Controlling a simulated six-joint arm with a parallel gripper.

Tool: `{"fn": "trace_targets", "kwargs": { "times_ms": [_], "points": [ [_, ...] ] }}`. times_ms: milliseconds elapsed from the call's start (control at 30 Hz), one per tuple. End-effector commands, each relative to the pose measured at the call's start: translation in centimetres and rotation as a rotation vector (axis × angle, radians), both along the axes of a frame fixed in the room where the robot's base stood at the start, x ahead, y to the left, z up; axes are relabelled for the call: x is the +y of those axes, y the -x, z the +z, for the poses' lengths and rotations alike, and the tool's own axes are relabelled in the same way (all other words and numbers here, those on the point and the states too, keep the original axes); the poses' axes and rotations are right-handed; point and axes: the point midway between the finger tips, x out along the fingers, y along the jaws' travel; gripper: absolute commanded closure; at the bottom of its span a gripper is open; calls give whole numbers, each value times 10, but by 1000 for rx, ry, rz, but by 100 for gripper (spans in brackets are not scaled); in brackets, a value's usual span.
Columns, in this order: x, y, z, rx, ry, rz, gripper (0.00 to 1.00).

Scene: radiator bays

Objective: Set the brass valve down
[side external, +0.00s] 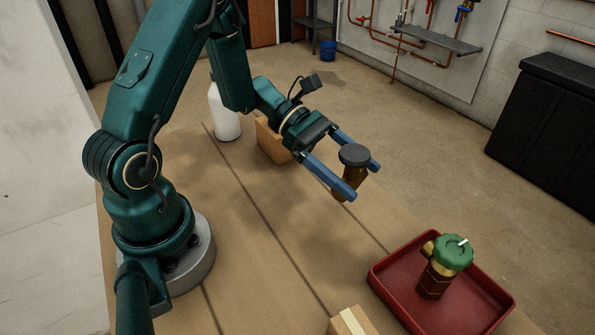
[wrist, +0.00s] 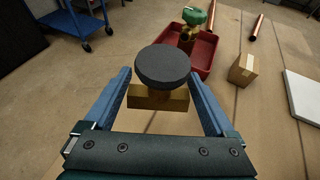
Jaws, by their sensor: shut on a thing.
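A brass valve with a dark grey round cap (side external: 354,154) is between the blue fingers of my gripper (side external: 358,178). It is held upright above the wooden table, near its far edge in the side view. In the wrist view its dark cap (wrist: 163,67) hides much of the brass body (wrist: 158,99). My gripper (wrist: 162,88) is shut on this valve. A second brass valve with a green cap (side external: 453,251) stands in a red tray (side external: 387,285), to the right of my gripper in the side view. It also shows at the top of the wrist view (wrist: 194,17).
A cardboard box (side external: 350,322) lies on the table by the tray, and another brown box (side external: 271,140) stands behind my gripper. A white bottle (side external: 224,112) is beside that box. Copper pipes (wrist: 256,27) and a white slab (wrist: 303,94) show in the wrist view. The middle of the table is clear.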

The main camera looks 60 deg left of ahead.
Motion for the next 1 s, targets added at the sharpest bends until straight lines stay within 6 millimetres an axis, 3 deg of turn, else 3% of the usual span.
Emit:
{"fn": "trace_targets", "kwargs": {
  "times_ms": [100, 267, 667, 1000],
  "points": [
    [-19, -3, -11, 3, 2, -6, 92],
    [-30, -6, -18, 1, 0, -2, 92],
    [-30, -7, -55, 2, 1, 1, 92],
    [-30, -7, -59, -2, -1, 1, 92]
  ]
}}
